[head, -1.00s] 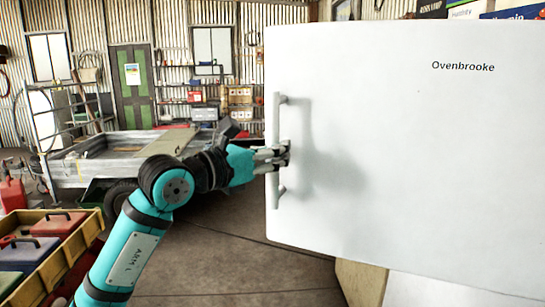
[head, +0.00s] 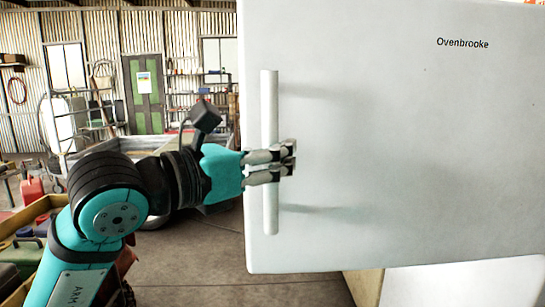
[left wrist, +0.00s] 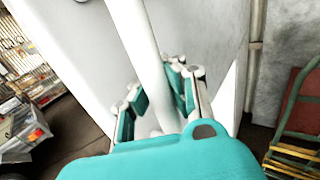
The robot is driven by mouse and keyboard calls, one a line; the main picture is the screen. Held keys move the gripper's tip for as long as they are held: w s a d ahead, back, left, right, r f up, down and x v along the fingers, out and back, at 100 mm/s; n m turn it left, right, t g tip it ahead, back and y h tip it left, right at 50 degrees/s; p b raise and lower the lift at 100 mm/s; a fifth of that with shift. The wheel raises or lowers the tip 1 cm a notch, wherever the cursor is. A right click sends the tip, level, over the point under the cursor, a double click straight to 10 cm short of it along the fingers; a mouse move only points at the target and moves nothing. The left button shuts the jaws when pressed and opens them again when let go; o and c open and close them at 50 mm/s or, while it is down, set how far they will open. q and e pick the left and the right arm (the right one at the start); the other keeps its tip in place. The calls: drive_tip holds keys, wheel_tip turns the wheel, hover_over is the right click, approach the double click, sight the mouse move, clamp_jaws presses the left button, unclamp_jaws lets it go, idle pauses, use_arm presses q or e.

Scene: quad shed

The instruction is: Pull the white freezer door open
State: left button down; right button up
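The white freezer door (head: 380,150), marked "Ovenbrooke", fills the right half of the head view. It stands partly swung out, its left edge toward me and away from the white body (head: 470,283) below. Its upright white handle (head: 269,100) is near that left edge. My left gripper (head: 291,158) has its fingers across the handle at mid-height, closed on it. In the left wrist view the handle (left wrist: 133,25) runs between the two finger pads, close to both; the exact contact is partly hidden. My right gripper is not in view.
A trailer (head: 110,150) stands behind my left arm. A yellow crate (head: 35,215) is at the lower left, with a red can (head: 33,190) beyond it. A green hand truck (left wrist: 295,120) shows at right in the left wrist view. Concrete floor (head: 215,255) is open below the door.

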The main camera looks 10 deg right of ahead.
use_arm(q)
drive_tip(key=shift+w+a, duration=0.15)
drive_tip(key=shift+a, duration=0.1)
drive_tip(key=c, duration=1.2)
unclamp_jaws()
drive_tip(key=shift+a, duration=0.7)
drive_tip(key=shift+o, duration=0.2)
drive_tip(key=shift+d, duration=0.25)
drive_tip(key=v, duration=1.2)
